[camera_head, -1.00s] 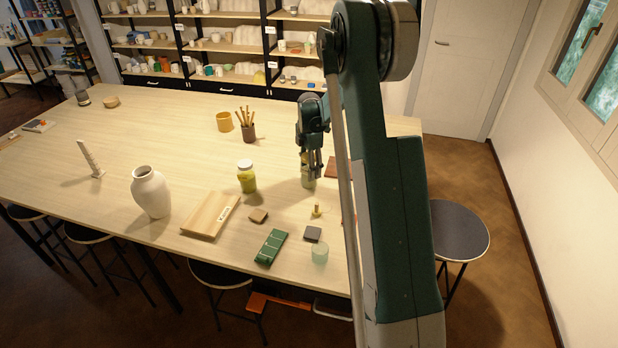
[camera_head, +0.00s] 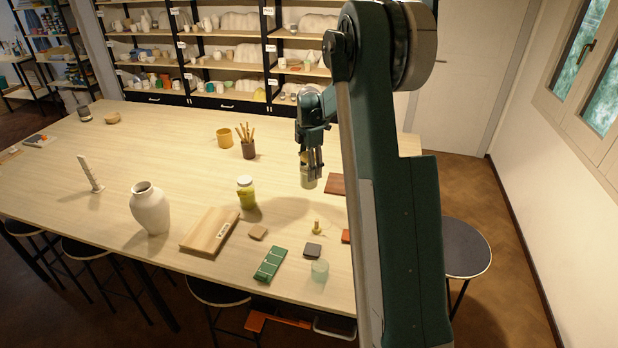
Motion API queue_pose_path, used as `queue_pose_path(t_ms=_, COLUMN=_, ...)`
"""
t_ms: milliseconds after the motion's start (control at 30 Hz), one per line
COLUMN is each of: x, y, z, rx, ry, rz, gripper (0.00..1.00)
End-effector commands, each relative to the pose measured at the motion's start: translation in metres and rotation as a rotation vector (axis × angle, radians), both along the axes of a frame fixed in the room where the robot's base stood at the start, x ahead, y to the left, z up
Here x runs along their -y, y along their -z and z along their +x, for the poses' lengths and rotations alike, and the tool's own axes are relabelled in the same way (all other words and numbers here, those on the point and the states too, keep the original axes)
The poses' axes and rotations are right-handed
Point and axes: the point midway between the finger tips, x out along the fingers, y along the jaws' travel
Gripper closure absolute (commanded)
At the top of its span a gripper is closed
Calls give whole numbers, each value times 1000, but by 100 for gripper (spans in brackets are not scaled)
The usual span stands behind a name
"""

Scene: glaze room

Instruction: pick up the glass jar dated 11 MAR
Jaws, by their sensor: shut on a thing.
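My gripper (camera_head: 311,165) points down over the table, right of the middle. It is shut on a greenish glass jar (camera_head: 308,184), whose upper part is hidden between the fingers. I cannot tell whether the jar touches the table. A second jar (camera_head: 246,195), with a white lid and yellow-green contents, stands upright on the table to the left, apart from my gripper. No date can be read on either jar at this size.
The table (camera_head: 120,150) holds a white vase (camera_head: 150,210), a wooden board (camera_head: 210,231), a green strip (camera_head: 270,263), a frosted glass cup (camera_head: 320,271), a yellow mug (camera_head: 225,138) and a brush pot (camera_head: 248,149). Dark red tile (camera_head: 336,183) lies right of the held jar. Shelves stand behind.

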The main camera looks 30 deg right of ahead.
Motion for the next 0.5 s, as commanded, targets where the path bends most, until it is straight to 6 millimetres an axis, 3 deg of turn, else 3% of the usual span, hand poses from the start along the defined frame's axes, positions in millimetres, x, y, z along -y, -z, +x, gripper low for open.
queue_pose_path(t_ms=200, x=0, y=-15, z=0, rx=0, ry=0, rz=0, gripper=80)
queue_pose_path(t_ms=500, x=0, y=-17, z=0, rx=0, ry=0, rz=0, gripper=80)
